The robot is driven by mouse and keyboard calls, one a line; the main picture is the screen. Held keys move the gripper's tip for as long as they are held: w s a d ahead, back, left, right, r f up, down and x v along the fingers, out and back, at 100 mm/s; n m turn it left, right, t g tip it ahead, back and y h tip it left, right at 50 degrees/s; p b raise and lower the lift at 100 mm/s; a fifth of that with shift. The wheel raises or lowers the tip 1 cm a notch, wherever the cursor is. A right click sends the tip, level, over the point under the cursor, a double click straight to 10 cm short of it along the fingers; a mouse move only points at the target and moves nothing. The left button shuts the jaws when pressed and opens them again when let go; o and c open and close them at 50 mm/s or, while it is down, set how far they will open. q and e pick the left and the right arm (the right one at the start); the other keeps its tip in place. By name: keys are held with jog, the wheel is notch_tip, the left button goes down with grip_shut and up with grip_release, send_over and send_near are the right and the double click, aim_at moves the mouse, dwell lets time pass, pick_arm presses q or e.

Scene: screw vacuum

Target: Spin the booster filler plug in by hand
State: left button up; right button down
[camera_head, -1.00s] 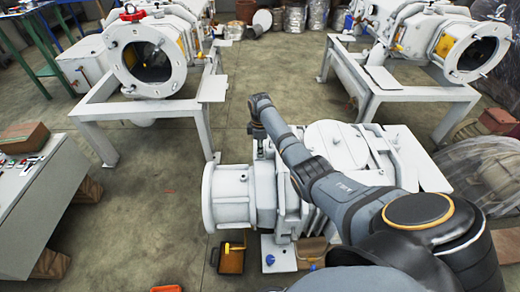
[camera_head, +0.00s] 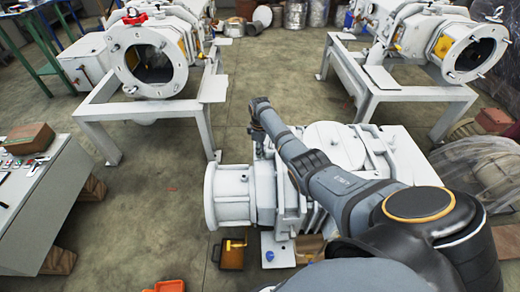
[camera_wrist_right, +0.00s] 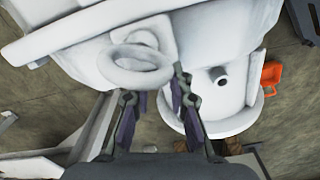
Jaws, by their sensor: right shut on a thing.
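The white booster and vacuum pump unit (camera_head: 228,195) lies in the middle of the head view, with its round flange to the left. My right arm reaches over it, and my right gripper (camera_head: 258,138) points down at its far side. In the right wrist view the gripper (camera_wrist_right: 152,95) has its two dark fingers on either side of a pale part, shut on it. The filler plug cannot be made out clearly between the fingers. A white oval ring on the housing (camera_wrist_right: 130,68) is just beyond the fingertips. My left gripper is not in view.
Two similar white pumps (camera_head: 146,60) (camera_head: 468,52) on frames stand behind. A control console (camera_head: 30,195) is at the left. A yellow-and-brown container (camera_head: 231,256) and an orange tray (camera_head: 168,286) sit on the floor in front. The floor left of the booster is open.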

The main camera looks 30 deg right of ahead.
jog(key=c, duration=1.2)
grip_release()
notch_tip(320, 180, up, 12)
